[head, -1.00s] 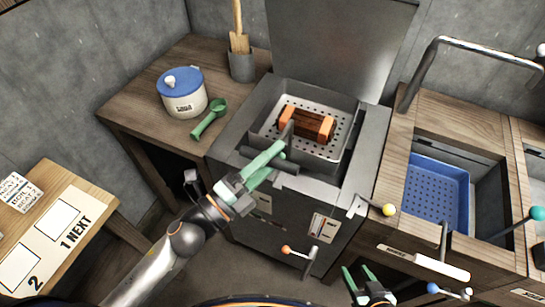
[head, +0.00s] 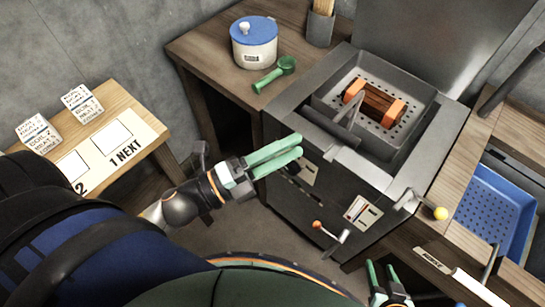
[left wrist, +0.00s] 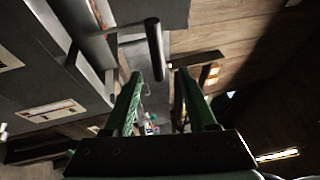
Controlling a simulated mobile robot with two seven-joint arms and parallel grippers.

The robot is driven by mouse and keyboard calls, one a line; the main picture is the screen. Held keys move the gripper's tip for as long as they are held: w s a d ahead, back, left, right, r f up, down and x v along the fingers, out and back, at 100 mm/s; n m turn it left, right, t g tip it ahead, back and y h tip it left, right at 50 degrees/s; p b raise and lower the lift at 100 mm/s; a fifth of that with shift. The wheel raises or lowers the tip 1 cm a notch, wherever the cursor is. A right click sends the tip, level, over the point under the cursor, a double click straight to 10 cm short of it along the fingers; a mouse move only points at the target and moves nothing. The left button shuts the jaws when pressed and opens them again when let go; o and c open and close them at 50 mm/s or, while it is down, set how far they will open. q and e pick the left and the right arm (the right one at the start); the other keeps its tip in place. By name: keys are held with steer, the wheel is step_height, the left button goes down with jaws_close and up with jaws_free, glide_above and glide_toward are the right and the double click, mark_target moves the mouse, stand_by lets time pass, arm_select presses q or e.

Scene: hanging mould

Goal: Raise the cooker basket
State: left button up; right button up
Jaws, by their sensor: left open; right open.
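The perforated metal cooker basket (head: 408,116) sits inside the open cooker (head: 290,100). A dark brown block with orange ends (head: 376,104) lies in it. The basket's dark handle bar (head: 330,137) sticks out toward the cooker's front edge. My left gripper (head: 299,146) is open and empty, left of the handle and apart from it, at the cooker's front left. In the left wrist view a dark bar (left wrist: 155,48), probably that handle, shows beyond the open fingers (left wrist: 160,82). My right gripper (head: 381,264) is open and empty at the lower edge, below the cooker.
Levers with an orange knob (head: 317,225) and a yellow knob (head: 441,213) stick out from the cooker front. A blue perforated basket (head: 490,205) sits right. A low numbered table (head: 110,118) is at left.

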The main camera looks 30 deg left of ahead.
arm_select(q)
steer(key=shift+v, duration=1.45)
steer(key=w+a+f+n+y+p, duration=0.3)
steer(key=a+f+n+y, duration=0.2)
steer(key=f+n+y, duration=0.7)
steer(key=s+d+f+n+g+h+p, duration=0.1)
steer(key=s+f+n+g, duration=0.4)
steer(key=f+n, duration=0.5)
steer(key=shift+s+d+f+n+g+h+p, duration=0.25)
steer(key=shift+d+f+n+g+h+p, duration=0.2)
steer(key=shift+n+g, duration=0.65)
steer(key=shift+a+r+t, duration=0.1)
steer(key=shift+t, duration=0.2)
